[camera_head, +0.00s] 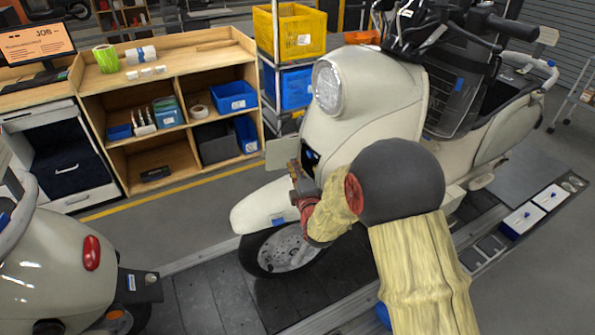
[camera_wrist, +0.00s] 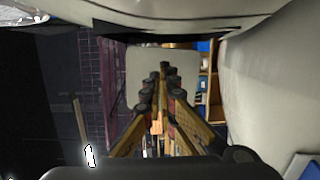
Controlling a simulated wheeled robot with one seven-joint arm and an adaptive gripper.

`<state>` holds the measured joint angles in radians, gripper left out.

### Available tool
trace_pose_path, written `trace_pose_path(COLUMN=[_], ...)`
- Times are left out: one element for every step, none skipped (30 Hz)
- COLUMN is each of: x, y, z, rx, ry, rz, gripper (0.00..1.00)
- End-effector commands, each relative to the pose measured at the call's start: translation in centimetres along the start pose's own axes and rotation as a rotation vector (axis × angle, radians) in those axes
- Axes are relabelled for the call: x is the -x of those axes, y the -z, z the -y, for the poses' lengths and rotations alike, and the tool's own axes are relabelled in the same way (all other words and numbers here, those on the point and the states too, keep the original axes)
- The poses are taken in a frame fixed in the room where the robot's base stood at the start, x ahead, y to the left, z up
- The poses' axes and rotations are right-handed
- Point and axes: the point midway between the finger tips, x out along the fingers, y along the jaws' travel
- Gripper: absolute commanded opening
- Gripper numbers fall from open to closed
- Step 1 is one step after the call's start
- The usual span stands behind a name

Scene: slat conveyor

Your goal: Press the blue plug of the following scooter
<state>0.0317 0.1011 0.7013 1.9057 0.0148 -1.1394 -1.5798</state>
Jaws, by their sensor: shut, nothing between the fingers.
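The following scooter (camera_head: 340,125) is cream and stands on the conveyor in the middle of the head view. A small cream flap (camera_head: 282,152) stands out from its front body, beside a dark opening (camera_head: 311,157) with a bluish patch; I cannot make out the plug clearly. My gripper (camera_head: 294,168) is shut and empty, its fingertips close to the flap and opening. In the wrist view, my gripper (camera_wrist: 161,75) points at the pale flap (camera_wrist: 178,62), with cream bodywork above and at the right. Contact cannot be told.
Another cream scooter (camera_head: 50,270) stands at the left, its red tail light facing this one. A wooden shelf (camera_head: 165,185) with blue bins stands behind. A yellow crate (camera_head: 290,32) sits on a rack.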

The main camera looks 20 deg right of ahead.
Motion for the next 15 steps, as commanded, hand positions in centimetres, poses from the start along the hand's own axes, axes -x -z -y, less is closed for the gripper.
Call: trace_pose_path(x=[1.1, 1.5, 2.2, 2.6, 3.1, 3.8, 4.3, 4.9, 5.5, 6.1, 6.6, 7.3, 7.7, 8.1, 8.6], y=[0.0, 0.0, 0.0, 0.1, 0.1, 0.1, 0.1, 0.1, 0.1, 0.1, 0.2, 0.2, 0.2, 0.2, 0.2], z=[0.0, 0.0, -0.1, -0.1, -0.1, -0.1, -0.1, -0.1, -0.2, -0.1, -0.1, -0.1, -0.1, -0.1, -0.1], rx=[0.0, 0.0, 0.0, 0.0, 0.0, 0.0, 0.0, 0.0, 0.0, 0.0, 0.0, 0.0, 0.0, 0.0, 0.0], ry=[0.005, 0.005, 0.003, 0.003, 0.003, 0.004, 0.004, 0.004, 0.003, 0.004, 0.004, 0.003, 0.004, 0.004, 0.003], rz=[0.0, -0.001, -0.001, -0.001, -0.001, -0.002, -0.002, -0.002, -0.003, -0.003, -0.003, -0.003, -0.003, -0.003, -0.003], gripper=[0.0, 0.0, 0.0, 0.0, 0.0, 0.0, 0.0, 0.0, 0.0, 0.0, 0.0, 0.0, 0.0, 0.0, 0.0])
